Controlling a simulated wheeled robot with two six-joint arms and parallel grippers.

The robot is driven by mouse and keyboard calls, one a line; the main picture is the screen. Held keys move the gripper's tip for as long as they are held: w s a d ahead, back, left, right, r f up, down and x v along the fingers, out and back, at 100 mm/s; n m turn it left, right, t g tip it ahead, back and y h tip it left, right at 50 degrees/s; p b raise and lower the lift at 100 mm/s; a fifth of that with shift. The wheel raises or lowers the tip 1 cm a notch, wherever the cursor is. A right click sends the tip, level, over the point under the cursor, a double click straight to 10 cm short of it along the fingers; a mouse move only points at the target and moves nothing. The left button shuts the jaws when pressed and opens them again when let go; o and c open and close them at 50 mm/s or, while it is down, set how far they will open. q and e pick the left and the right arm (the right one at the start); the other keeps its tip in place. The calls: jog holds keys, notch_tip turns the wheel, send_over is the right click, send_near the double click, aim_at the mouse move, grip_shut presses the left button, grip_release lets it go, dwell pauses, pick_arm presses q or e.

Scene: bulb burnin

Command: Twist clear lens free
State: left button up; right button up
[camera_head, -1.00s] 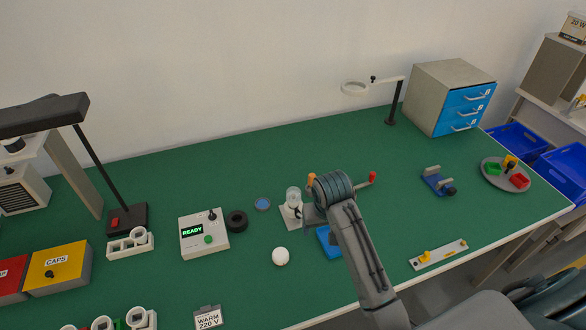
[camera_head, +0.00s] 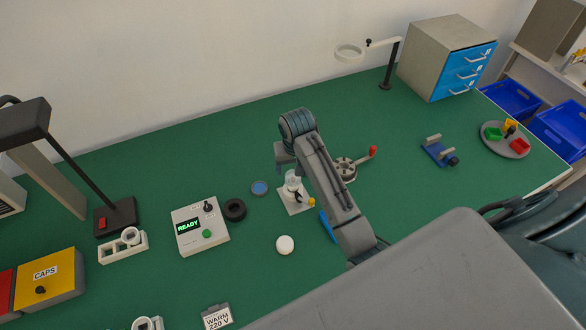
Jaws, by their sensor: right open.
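The clear lens (camera_head: 292,180) is a small see-through piece on a white square base (camera_head: 294,206) near the middle of the table. My right arm reaches in from the lower right, with its wrist above and just behind the lens. My right gripper (camera_head: 287,170) points down close to the lens and is open. Its fingertips are small and partly hidden by my wrist, so I cannot tell whether they touch the lens. My left gripper is not in view.
A control box reading READY (camera_head: 203,229), a black ring (camera_head: 235,210) and a blue disc (camera_head: 260,188) lie left of the lens. A white round piece (camera_head: 285,245) is in front. A red-handled device (camera_head: 345,170) stands right, beside my arm.

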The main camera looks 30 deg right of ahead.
aim_at(293, 175)
jog(key=f, duration=0.2)
jog(key=w+f+p, duration=0.1)
jog(key=f, duration=0.2)
jog(key=shift+w+d+f, duration=0.1)
jog(key=shift+w+f, duration=0.1)
jog(key=shift+s+f, duration=0.1)
jog(key=shift+f, duration=0.3)
jog(key=c, duration=1)
jog(key=shift+n+y, duration=0.3)
jog(key=shift+n, duration=1.9)
